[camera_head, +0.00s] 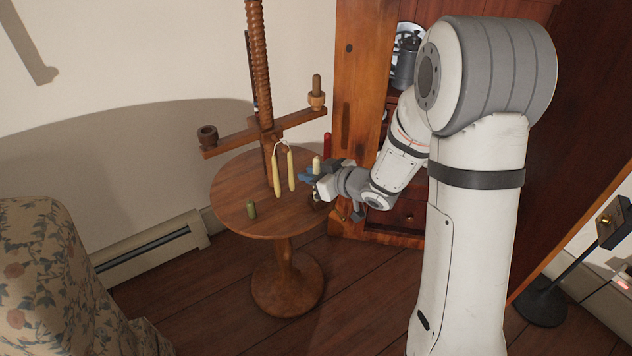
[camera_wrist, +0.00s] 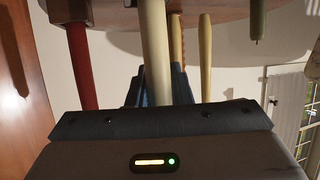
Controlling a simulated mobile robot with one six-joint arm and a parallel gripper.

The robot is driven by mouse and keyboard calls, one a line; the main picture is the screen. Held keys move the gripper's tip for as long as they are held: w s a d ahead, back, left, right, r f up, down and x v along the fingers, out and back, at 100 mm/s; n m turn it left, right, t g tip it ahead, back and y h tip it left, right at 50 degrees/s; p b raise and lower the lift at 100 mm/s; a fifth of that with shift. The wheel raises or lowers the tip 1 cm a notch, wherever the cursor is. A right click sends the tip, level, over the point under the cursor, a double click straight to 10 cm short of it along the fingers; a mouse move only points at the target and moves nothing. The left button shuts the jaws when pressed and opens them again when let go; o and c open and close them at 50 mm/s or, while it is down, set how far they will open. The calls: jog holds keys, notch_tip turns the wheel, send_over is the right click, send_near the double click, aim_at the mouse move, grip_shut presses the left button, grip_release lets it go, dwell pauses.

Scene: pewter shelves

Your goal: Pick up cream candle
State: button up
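The cream candle (camera_head: 317,163) is a pale, thick stick at the right side of the round wooden table (camera_head: 232,182). In the wrist view, which is upside down, the cream candle (camera_wrist: 154,45) runs from the top edge down to my gripper. My gripper (camera_head: 318,173) reaches in from the right at the table's edge. Its blue fingers (camera_wrist: 158,88) lie close on both sides of the candle, with no clear gap, and look shut on it. The candle's lower part is partly hidden, and I cannot tell whether its base touches the table.
A red candle (camera_head: 327,144) is close behind. A wooden cabinet (camera_head: 357,80) is behind, a floral armchair (camera_head: 45,270) at left.

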grip_shut()
jog(key=shift+r, duration=0.1)
